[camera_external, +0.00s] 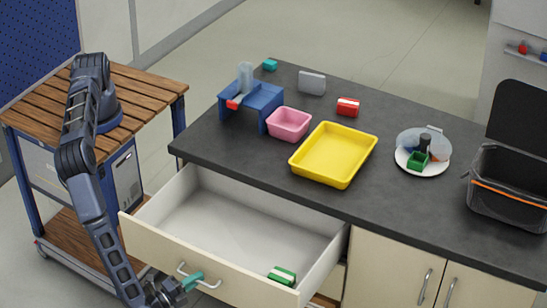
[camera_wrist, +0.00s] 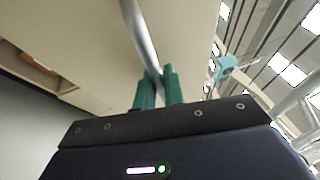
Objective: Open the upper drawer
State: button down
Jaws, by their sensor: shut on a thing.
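The upper drawer (camera_external: 213,264) is pulled well out from under the dark countertop, and its inside shows. A green and white block (camera_external: 282,275) lies inside it near the front right corner. The drawer's silver bar handle (camera_external: 207,286) is on the front panel. My gripper (camera_external: 193,281) is at that handle, with its teal fingers shut on it. In the wrist view, the fingers (camera_wrist: 158,88) close around the metal handle (camera_wrist: 140,35), which runs up along the cream drawer front (camera_wrist: 85,45).
A wooden-topped cart (camera_external: 145,85) is at left. Closed cabinet doors (camera_external: 385,268) are right of the drawer.

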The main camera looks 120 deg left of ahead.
jog(key=shift+d, duration=0.4)
jog(key=c, duration=1.5)
grip_release()
jog(key=v, duration=1)
jog(key=shift+d, duration=0.3)
jog(key=shift+s+f, duration=0.1)
jog(key=shift+s, duration=0.05)
